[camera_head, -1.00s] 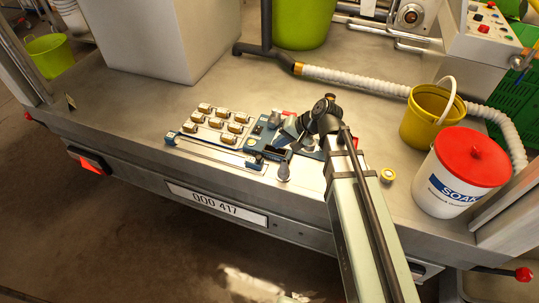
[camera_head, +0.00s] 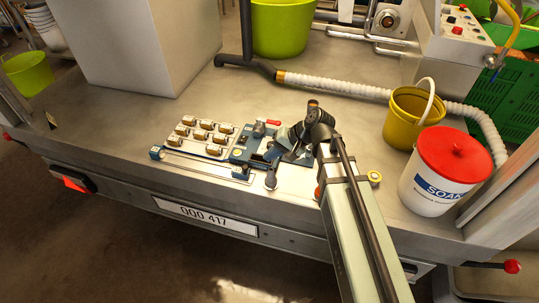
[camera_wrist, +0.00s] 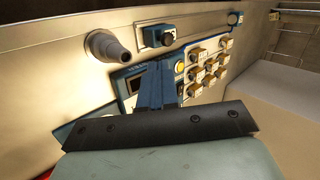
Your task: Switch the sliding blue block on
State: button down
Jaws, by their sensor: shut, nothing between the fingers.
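A long slider rail (camera_head: 205,166) runs along the front of the control panel. A blue block with a dark round face (camera_wrist: 158,37) sits at the rail's right end in the head view (camera_head: 242,173). A smaller blue piece with a pale round face (camera_wrist: 234,18) is at the other end, which the head view also shows (camera_head: 157,152). My gripper (camera_wrist: 156,82) is shut and empty, its blue fingers over the panel beside the rail. The fingertips are close to the dark-faced block in the wrist view, with no clear contact. In the head view my gripper (camera_head: 270,153) is partly hidden by my wrist.
Several tan rocker switches (camera_head: 205,135) stand behind the rail. A grey knob (camera_head: 271,180) stands by the rail's right end, also in the wrist view (camera_wrist: 104,45). A yellow bucket (camera_head: 408,118) and a white tub with a red lid (camera_head: 440,185) stand on the right.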

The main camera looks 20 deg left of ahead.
aim_at(247, 170)
jog(key=x, duration=0.8)
jog(key=shift+a, duration=0.1)
jog(key=a, duration=2.3)
jog(key=shift+a, duration=0.2)
jog(key=shift+r, duration=0.1)
jog(key=s+v, duration=0.1)
jog(key=v, duration=0.9)
jog(key=shift+w+d, duration=0.15)
jog(key=shift+w, duration=0.35)
